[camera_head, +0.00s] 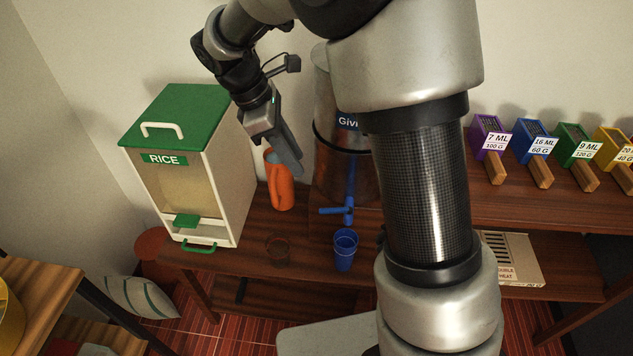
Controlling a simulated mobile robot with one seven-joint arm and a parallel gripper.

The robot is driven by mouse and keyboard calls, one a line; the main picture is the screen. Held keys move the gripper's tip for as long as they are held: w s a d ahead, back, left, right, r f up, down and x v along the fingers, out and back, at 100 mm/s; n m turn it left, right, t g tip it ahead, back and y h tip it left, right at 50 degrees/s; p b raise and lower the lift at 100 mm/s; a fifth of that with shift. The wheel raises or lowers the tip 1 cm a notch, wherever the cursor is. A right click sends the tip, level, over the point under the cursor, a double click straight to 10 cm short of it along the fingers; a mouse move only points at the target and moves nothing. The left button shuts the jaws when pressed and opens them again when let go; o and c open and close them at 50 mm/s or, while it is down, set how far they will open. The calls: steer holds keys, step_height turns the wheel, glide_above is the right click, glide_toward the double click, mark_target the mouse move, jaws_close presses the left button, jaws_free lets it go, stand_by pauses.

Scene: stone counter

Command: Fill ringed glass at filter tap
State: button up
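The filter is a tall, dark metallic cylinder (330,165) with a blue label, partly hidden behind my arm. Its blue tap (347,210) sticks out low at the front. A blue cup (345,252) stands upright below the tap. A faint, see-through glass with dark reddish rings (278,248) seems to stand on the wooden counter left of the cup; its contents cannot be made out. My gripper (294,168) points down above and beside an orange jug, apart from the glass and the cup. Its finger gap is not visible.
The orange jug (280,183) stands between the filter and a green-lidded rice dispenser (185,165). Several coloured labelled boxes with wooden handles, one purple (490,138), line the right shelf. A cardboard box (512,258) lies lower right. The wooden counter (235,258) has free room near its front edge.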

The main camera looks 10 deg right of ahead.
mark_target(328, 210)
steer(key=b+x, duration=0.2)
steer(key=x, duration=1.4)
steer(key=shift+s+d+f, duration=0.1)
steer(key=shift+f, duration=0.25)
steer(key=shift+c, duration=0.2)
jaws_close()
